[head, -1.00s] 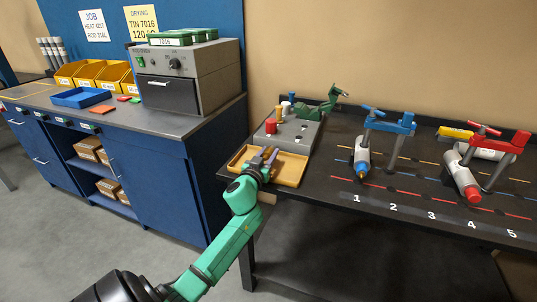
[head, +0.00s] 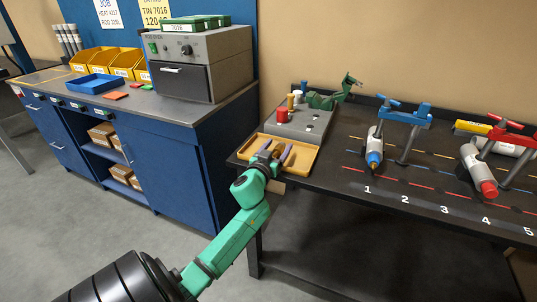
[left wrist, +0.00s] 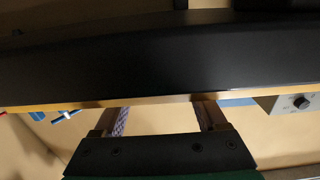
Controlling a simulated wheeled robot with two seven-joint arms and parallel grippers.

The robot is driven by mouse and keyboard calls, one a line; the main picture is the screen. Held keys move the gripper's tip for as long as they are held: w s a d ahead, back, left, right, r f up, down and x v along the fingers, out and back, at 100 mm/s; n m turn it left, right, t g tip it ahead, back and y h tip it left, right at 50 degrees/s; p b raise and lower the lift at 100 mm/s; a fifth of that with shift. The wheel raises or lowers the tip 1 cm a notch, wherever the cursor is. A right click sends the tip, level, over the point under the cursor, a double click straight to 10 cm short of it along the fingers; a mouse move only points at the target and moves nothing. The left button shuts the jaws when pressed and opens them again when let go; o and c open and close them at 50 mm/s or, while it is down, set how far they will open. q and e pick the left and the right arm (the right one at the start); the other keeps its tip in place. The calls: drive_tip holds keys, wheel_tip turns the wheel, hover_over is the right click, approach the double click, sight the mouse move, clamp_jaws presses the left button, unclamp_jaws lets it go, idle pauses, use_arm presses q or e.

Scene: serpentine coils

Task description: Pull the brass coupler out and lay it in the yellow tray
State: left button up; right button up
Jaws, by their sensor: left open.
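The yellow tray (head: 309,161) lies at the left end of the black table. My left gripper (head: 277,149) is over the tray's left part with its two fingers spread open. A small brownish-gold shape (head: 276,153) shows between the fingers, low in the tray; it may be the brass coupler, but it is too small and partly hidden to be sure. In the left wrist view my open fingers (left wrist: 162,112) reach towards a thin yellow edge under a large dark surface, and no coupler shows there. My right gripper is not in view.
A grey block (head: 307,122) with red and yellow cylinders stands just behind the tray, a green clamp-like tool (head: 335,99) beside it. Blue (head: 404,115) and red (head: 507,137) clamp stands hold torch-like cylinders to the right.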

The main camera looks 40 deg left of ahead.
use_arm(q)
drive_tip(key=v, duration=1.3)
drive_tip(key=s+d+f+g+h, duration=0.1)
drive_tip(key=s+d+f+g, duration=0.1)
drive_tip(key=f+g, duration=0.15)
drive_tip(key=s+d+f+m+g, duration=0.1)
drive_tip(key=d+f+g, duration=0.1)
drive_tip(key=f, duration=0.3)
drive_tip(key=s+d+f+g+h, duration=0.1)
drive_tip(key=s+d+f+g, duration=0.1)
drive_tip(key=f, duration=0.2)
drive_tip(key=s+d+f+m+g+h, duration=0.4)
drive_tip(key=s+d+f+m+g, duration=0.15)
drive_tip(key=s+d, duration=0.35)
wheel_tip(320, 180, down, 20)
drive_tip(key=s+d+g+p, duration=0.1)
drive_tip(key=g+p, duration=0.1)
drive_tip(key=p, duration=0.1)
drive_tip(key=s+a+f+p, duration=0.1)
drive_tip(key=s+f, duration=0.5)
drive_tip(key=s, duration=0.3)
drive_tip(key=s+a+f+g+p, duration=0.1)
drive_tip(key=s+f, duration=0.5)
drive_tip(key=s, duration=0.2)
drive_tip(key=shift+s+a+f, duration=0.3)
drive_tip(key=shift+s+f, duration=0.05)
drive_tip(key=shift+s, duration=0.05)
